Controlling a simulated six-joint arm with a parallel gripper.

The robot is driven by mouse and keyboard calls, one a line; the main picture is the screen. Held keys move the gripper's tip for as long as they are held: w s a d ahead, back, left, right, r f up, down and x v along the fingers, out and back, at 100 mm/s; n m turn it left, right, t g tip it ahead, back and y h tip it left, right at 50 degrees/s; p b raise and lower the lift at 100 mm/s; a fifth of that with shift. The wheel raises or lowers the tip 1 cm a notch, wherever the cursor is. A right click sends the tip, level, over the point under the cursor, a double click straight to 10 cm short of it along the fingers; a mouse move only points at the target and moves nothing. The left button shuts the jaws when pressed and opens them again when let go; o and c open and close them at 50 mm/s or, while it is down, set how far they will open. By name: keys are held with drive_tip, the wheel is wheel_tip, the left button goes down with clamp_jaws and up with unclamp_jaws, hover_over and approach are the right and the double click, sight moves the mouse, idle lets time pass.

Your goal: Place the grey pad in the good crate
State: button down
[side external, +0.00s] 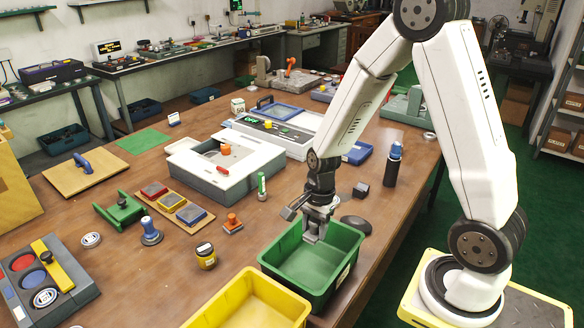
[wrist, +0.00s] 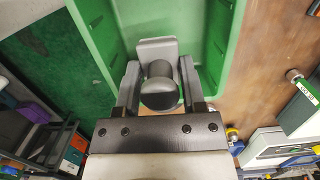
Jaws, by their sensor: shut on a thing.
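My gripper (side external: 314,232) is over the green crate (side external: 283,268), near its back wall, pointing down. In the wrist view my gripper (wrist: 160,82) is shut on the grey pad (wrist: 157,48), with a dark round knob (wrist: 158,88) between the fingers. The pad is over the green crate (wrist: 112,35), whose walls show on both sides; I cannot tell whether it touches the floor. In the side view the pad is hard to make out from the fingers. A yellow crate (side external: 213,318) stands beside the green one. The label on the green crate is too small to read.
A dark disc (side external: 356,224), a small dark block (side external: 361,190) and a dark bottle (side external: 393,165) stand behind the green crate. A yellow-labelled jar (side external: 206,257) and an orange-handled stamp (side external: 232,223) are to its left. The table edge is close on the right.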

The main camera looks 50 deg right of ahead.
drive_tip(key=shift+f, duration=1.9)
hover_over(311, 271)
drive_tip(key=shift+d+f, duration=0.2)
drive_tip(key=shift+f, duration=2)
drive_tip(key=shift+f, duration=0.1)
drive_tip(key=shift+f, duration=1.7)
drive_tip(key=shift+f, duration=0.1)
drive_tip(key=shift+c, duration=0.9)
unclamp_jaws()
